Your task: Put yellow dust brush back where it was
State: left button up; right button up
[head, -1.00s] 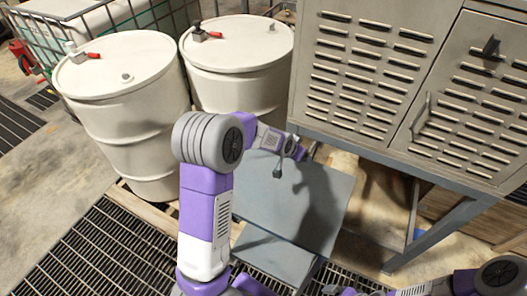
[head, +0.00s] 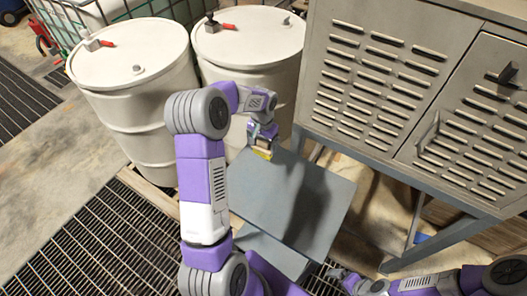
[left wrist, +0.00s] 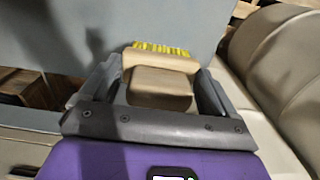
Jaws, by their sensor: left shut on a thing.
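The yellow dust brush (head: 263,154) is in my left gripper (head: 262,145) in the head view, at the back edge of a grey-blue stepped platform (head: 290,195), close to the right drum. In the left wrist view the brush has a tan block (left wrist: 160,85) between the two fingers and yellow bristles (left wrist: 160,48) at its far end. The left gripper is shut on it. Whether the brush touches the platform is unclear. My right gripper (head: 347,281) is low in the head view, and its fingers are too small and dark to read.
Two white drums, the left (head: 135,90) and the right (head: 250,65), stand behind the left arm. A grey louvred cabinet (head: 400,85) on a steel frame stands at right. The platform top is bare apart from shadow. Dark floor grating (head: 100,235) lies at front left.

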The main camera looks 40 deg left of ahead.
aim_at(263, 151)
pick_arm(q)
jog(key=shift+f, duration=2.25)
jog(key=o, duration=0.6)
jog(key=shift+o, duration=0.2)
notch_tip(263, 151, up, 12)
jog(key=shift+r+p, duration=0.1)
jog(key=shift+p, duration=0.3)
